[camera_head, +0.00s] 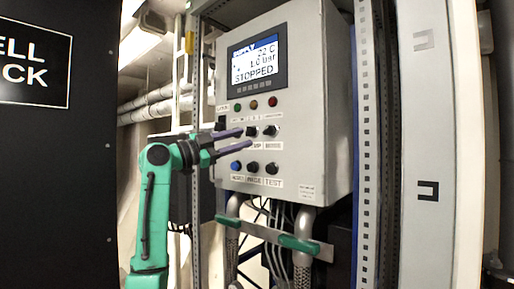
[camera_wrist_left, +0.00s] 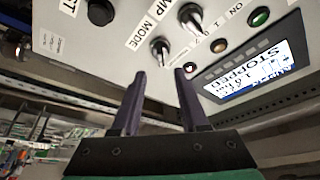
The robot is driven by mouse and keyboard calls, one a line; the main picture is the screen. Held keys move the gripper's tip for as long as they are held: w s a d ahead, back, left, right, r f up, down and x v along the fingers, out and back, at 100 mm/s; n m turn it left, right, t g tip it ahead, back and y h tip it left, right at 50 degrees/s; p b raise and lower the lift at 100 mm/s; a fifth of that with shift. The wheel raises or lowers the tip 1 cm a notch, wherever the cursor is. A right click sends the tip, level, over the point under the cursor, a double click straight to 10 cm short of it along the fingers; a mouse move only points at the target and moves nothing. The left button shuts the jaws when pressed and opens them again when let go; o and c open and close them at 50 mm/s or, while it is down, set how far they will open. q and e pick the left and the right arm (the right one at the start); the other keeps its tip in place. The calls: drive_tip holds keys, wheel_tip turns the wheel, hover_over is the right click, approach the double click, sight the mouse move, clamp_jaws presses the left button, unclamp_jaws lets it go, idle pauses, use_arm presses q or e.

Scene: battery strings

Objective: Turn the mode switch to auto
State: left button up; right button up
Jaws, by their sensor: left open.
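The mode switch (camera_head: 270,131) is a small dark knob, the right one of two on the grey control panel. In the left wrist view it (camera_wrist_left: 160,48) stands beside the "MODE" label, with a light mark on its face. Its setting is too small to read. My left gripper (camera_head: 235,142) is in front of the panel, its two dark purple fingers pointing at the switch row. In the wrist view its fingertips (camera_wrist_left: 160,75) are open and empty, with the knob just beyond the gap. They look apart from the knob. My right gripper does not show.
A second knob (camera_wrist_left: 190,15) sits close to the mode switch. Blue and black buttons (camera_head: 253,167) are below, and green, amber and red lamps (camera_head: 255,104) above. The display (camera_head: 256,62) reads "STOPPED". A black panel (camera_head: 60,170) stands at the left.

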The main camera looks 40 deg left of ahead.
use_arm(q)
drive_tip(key=b+v, duration=0.2)
drive_tip(key=v, duration=0.5)
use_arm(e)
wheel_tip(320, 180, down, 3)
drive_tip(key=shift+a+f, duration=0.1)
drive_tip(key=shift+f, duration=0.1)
